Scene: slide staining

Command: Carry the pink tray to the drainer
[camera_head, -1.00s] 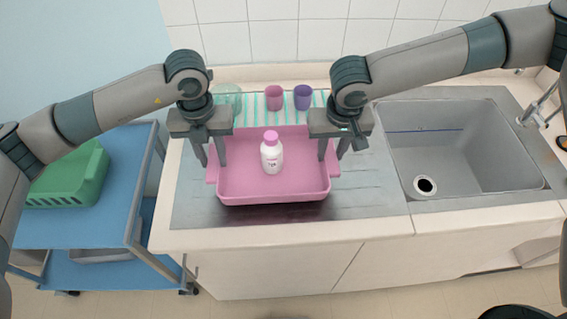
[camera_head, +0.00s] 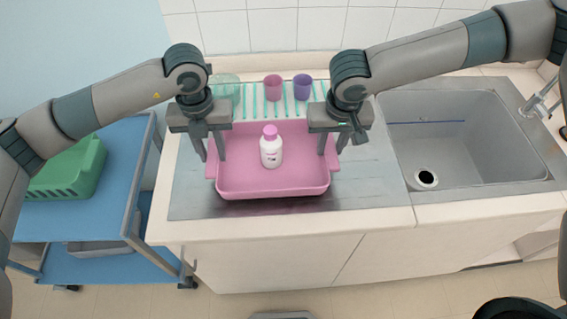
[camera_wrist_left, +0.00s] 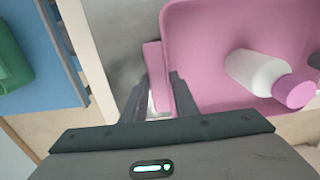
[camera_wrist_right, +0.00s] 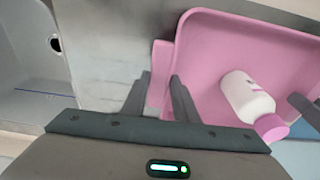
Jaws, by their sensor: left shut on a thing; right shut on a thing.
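The pink tray (camera_head: 285,190) is over the ribbed metal drainboard (camera_head: 375,195) left of the sink; I cannot tell whether it touches it. A white bottle with a pink cap (camera_head: 271,151) stands inside the tray. My left gripper (camera_head: 210,155) is shut on the tray's left handle, which also shows in the left wrist view (camera_wrist_left: 154,65). My right gripper (camera_head: 332,150) is shut on the right handle, seen in the right wrist view (camera_wrist_right: 160,70). The tray looks about level.
A pink cup (camera_head: 273,88), a purple cup (camera_head: 303,87) and a clear green-tinted vessel (camera_head: 226,86) stand behind the tray, near green-striped ribs (camera_head: 252,100). The sink (camera_head: 455,150) is at right. A blue trolley (camera_head: 105,195) with a green rack (camera_head: 75,175) is at left.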

